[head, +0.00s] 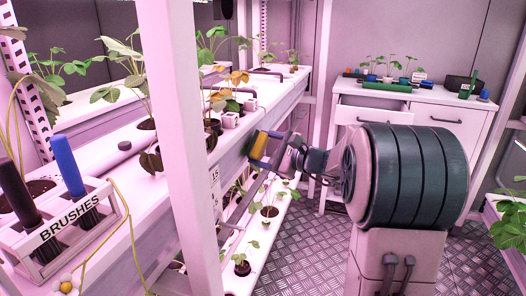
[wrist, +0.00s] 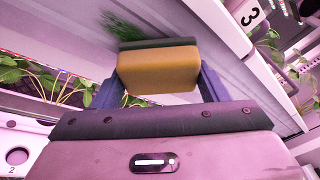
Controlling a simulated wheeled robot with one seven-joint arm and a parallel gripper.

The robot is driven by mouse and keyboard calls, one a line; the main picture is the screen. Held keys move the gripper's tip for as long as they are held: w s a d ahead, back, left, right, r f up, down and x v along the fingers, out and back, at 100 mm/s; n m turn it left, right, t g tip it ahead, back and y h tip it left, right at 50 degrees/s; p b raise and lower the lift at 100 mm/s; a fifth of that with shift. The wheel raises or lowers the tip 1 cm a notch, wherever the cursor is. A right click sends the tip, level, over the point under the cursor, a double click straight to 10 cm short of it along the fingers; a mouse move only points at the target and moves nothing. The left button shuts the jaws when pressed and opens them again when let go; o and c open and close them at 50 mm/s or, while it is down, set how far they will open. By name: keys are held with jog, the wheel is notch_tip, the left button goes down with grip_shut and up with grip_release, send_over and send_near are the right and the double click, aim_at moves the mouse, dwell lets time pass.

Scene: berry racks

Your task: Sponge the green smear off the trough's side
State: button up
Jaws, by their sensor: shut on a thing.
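My gripper (head: 266,149) is shut on a yellow-brown sponge (head: 258,146) with a dark layer on its far face. In the wrist view the sponge (wrist: 158,70) sits between the two blue fingers (wrist: 158,92). The trough's side (wrist: 185,20) is the pale wall just beyond the sponge; in the head view it is the long side of the upper trough (head: 282,108). The green smear (wrist: 120,28) shows on that side as streaks above and left of the sponge, partly hidden by it. I cannot tell whether the sponge touches the wall.
Potted plants stand in the upper trough and on a lower shelf (head: 254,225). A white post (head: 185,120) rises in front of the trough. A brush holder (head: 75,232) stands at the near left. A white cabinet (head: 420,115) is at the back; metal floor (head: 315,235) lies open.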

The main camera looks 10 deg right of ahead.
jog(key=shift+w+d, duration=0.4)
jog(key=shift+w, duration=0.25)
jog(key=shift+w+d, duration=0.4)
jog(key=shift+w, duration=0.2)
jog(key=shift+s, duration=0.1)
jog(key=shift+s+a+b, duration=0.85)
jog(key=shift+s+a, duration=0.1)
jog(key=shift+s, duration=0.4)
jog(key=shift+s+a+b, duration=0.8)
jog(key=shift+s+a, duration=0.2)
jog(key=shift+s, duration=0.4)
jog(key=shift+s+a+b, duration=0.85)
jog(key=shift+s+a, duration=0.1)
jog(key=shift+s, duration=0.4)
jog(key=s+d+f+b, duration=0.1)
jog(key=s+d, duration=0.2)
jog(key=d, duration=0.2)
jog(key=shift+f, duration=0.15)
jog(key=shift+s+d, duration=0.1)
jog(key=shift+s+d+f+b, duration=0.2)
jog(key=shift+s+d, duration=0.2)
jog(key=shift+d, duration=0.2)
jog(key=shift+s+d+f+b, duration=0.2)
jog(key=shift+s+d, duration=0.2)
jog(key=shift+d, duration=0.2)
